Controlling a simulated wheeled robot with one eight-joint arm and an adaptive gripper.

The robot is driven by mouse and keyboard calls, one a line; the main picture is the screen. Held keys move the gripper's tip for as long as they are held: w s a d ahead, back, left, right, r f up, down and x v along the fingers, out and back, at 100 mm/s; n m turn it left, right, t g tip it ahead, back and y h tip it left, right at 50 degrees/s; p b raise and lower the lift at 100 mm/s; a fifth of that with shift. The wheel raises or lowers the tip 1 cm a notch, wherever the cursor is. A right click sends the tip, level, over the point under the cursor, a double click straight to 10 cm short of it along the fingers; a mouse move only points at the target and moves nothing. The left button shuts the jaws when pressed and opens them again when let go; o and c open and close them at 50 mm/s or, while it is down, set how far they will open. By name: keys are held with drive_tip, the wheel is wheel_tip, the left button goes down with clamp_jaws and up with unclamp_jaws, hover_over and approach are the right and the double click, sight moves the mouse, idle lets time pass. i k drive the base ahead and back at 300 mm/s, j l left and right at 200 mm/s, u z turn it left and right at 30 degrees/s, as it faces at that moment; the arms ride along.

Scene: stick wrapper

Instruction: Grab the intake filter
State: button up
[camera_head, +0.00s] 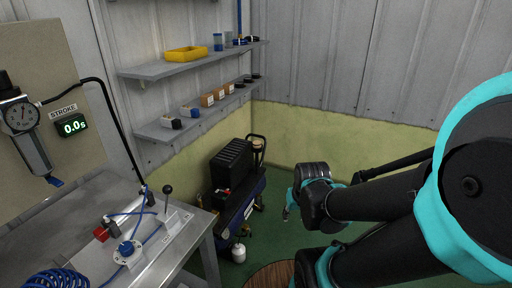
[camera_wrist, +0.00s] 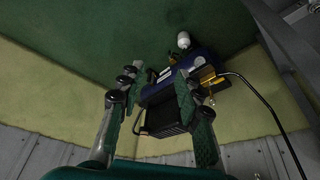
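I cannot tell for certain which part is the intake filter. An air compressor (camera_head: 233,164) with a black finned block and a blue tank stands on the floor in the middle of the head view. A brass-coloured part (camera_wrist: 207,77) shows on the compressor in the wrist view. My gripper (camera_head: 291,204) is right of the compressor, apart from it. In the wrist view my gripper (camera_wrist: 156,80) has its fingers spread, with nothing held and the compressor beyond them.
A metal workbench (camera_head: 190,262) with a lever valve (camera_head: 168,200) and blue hose stands at the left. Wall shelves (camera_head: 160,70) hold a yellow bin (camera_head: 186,54) and small boxes. Green floor lies open around my gripper.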

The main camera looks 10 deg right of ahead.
sight(257, 144)
drive_tip(key=i+l+u, duration=0.15)
drive_tip(key=i+l, duration=0.15)
drive_tip(key=i+l+u, duration=0.1)
drive_tip(key=i+l, duration=0.2)
drive_tip(key=i+l+u, duration=0.25)
drive_tip(key=i+l, duration=0.25)
drive_tip(key=l, duration=0.25)
drive_tip(key=i+l+u, duration=0.15)
drive_tip(key=l, duration=0.25)
drive_tip(key=i+l+u, duration=0.15)
drive_tip(key=i+l, duration=0.15)
drive_tip(key=l, duration=0.15)
